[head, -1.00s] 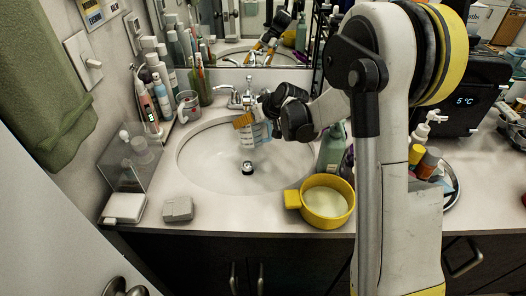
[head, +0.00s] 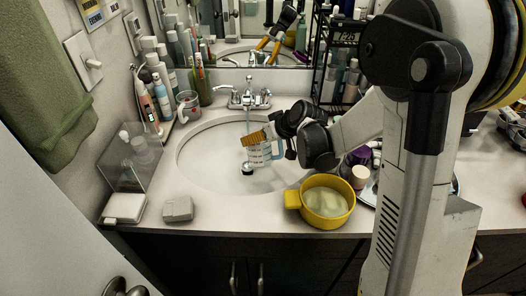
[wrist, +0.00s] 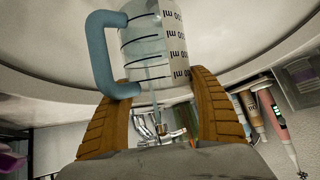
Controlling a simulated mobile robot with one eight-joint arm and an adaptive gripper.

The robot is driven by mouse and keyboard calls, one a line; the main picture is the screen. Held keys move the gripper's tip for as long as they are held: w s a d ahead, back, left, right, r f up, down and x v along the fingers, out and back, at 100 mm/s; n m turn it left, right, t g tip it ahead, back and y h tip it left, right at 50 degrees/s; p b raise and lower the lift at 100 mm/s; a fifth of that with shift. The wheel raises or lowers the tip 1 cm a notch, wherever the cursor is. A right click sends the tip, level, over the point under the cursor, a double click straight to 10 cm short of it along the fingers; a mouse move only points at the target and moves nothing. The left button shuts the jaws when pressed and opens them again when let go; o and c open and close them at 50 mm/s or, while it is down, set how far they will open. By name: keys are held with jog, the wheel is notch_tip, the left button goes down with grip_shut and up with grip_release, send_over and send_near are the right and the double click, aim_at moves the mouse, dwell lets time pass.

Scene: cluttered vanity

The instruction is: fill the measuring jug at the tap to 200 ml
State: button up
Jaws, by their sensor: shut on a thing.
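The clear measuring jug (head: 259,154), with a blue handle and ml marks, is held over the front-middle of the sink basin. It also shows in the wrist view (wrist: 148,48), where its marks and handle are clear but its water level is hard to read. My gripper (head: 254,138) has its orange-brown fingers shut on the jug; they also show in the wrist view (wrist: 160,100). The tap (head: 247,97) stands at the back of the basin. A thin bluish water stream (head: 248,121) falls from its spout, behind the jug; I cannot tell whether it enters the jug.
The white basin (head: 196,158) has a dark drain (head: 247,169). A yellow pot (head: 327,203) with pale contents stands at the front right edge. A grey box (head: 177,209) lies front left. A cup (head: 188,104) and bottles stand back left. A mirror is behind.

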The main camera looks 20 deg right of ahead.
jog(key=s+r+p, duration=0.8)
jog(key=r, duration=0.3)
jog(key=shift+d, duration=0.3)
jog(key=shift+f, duration=0.1)
jog(key=t+b, duration=0.4)
jog(key=b, duration=0.2)
jog(key=shift+n+y+b, duration=0.35)
jog(key=shift+n+y, duration=0.05)
jog(key=shift+w, duration=0.1)
